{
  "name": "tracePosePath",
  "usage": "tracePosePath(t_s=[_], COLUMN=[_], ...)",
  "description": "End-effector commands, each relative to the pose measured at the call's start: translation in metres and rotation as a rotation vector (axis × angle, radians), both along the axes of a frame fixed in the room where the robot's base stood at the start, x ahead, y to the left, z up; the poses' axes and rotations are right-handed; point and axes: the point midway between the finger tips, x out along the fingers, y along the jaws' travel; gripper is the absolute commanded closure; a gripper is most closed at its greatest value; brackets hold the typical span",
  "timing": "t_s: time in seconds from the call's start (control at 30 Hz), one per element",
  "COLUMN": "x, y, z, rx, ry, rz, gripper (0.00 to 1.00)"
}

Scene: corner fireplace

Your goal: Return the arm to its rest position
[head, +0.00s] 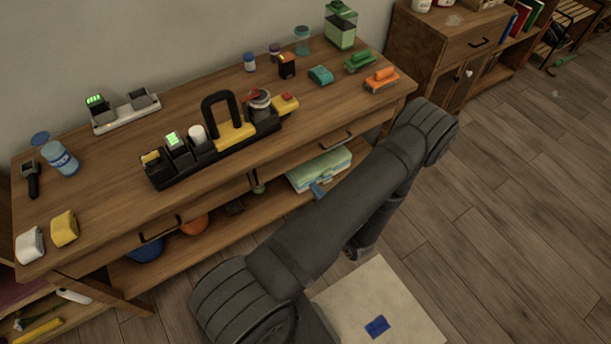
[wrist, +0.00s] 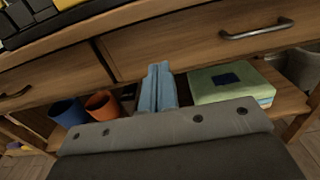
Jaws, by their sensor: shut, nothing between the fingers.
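My gripper (wrist: 158,72) shows in the wrist view as two light blue fingers pressed together, with nothing between them. They point toward the front of the wooden sideboard (wrist: 190,42), level with its drawers and open lower shelf. In the head view only a bit of the blue fingers (head: 319,189) shows past my upper arm, by the lower shelf. My arm is folded, with its elbow out to the right of the sideboard and the forearm coming back down. My wrist is mostly hidden behind the upper arm.
Floor (head: 510,190) at right is clear.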

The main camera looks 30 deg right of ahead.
Motion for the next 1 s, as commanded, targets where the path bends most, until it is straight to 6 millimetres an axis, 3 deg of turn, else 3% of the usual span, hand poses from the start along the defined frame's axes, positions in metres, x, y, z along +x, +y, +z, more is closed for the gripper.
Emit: tracePosePath(t_s=[0.47,1.0], x=[0.003,0.068], y=[0.0,0.001], z=[0.0,0.0], rx=[0.0,-0.002], ry=[0.0,-0.001], rz=[0.002,0.004], gripper=[1.0,1.0])
